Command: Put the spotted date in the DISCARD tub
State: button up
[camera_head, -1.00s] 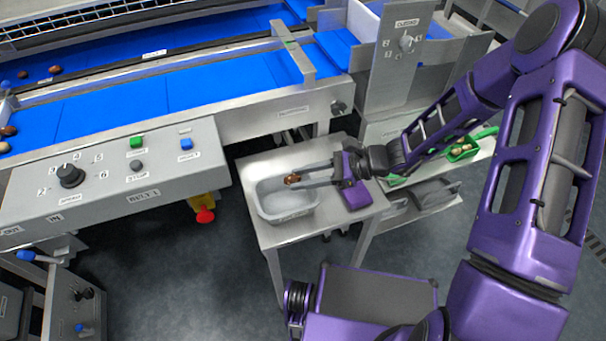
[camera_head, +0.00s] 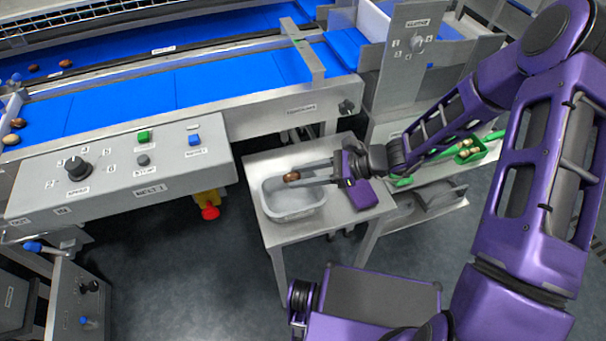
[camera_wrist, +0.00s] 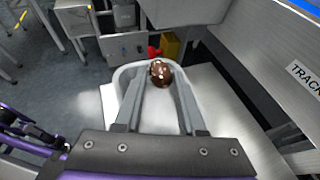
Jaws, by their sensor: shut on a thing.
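The spotted date (camera_head: 291,177) is dark brown; its pale spots show in the wrist view (camera_wrist: 160,73). My gripper (camera_head: 296,176) is shut on it, with the date between the fingertips. The grey tub (camera_head: 293,214) stands on a small steel table, and the date is held over its opening, towards the back rim. In the wrist view the tub (camera_wrist: 190,108) lies beneath the fingers. No DISCARD label can be read on it.
The steel table (camera_head: 345,217) has bare room right of the tub. The belt control panel (camera_head: 120,185), with a red stop knob (camera_head: 210,212) below, stands to the left. A green tray (camera_head: 470,154) with dates is on a shelf at right. Several dates lie on the blue belt (camera_head: 120,108).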

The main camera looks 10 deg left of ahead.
jog(key=shift+f, duration=0.2)
jog(key=shift+f+b, duration=1.75)
jog(key=shift+f, duration=0.45)
jog(key=shift+f+b, duration=0.7)
jog(key=shift+f, duration=0.25)
jog(key=o, duration=1)
jog(key=shift+d, duration=0.1)
jog(key=p+v, duration=0.1)
jog(key=v, duration=1.6)
jog(key=shift+d+r+p, duration=0.1)
jog(key=shift+r+p, duration=0.1)
jog(key=shift+p, duration=0.1)
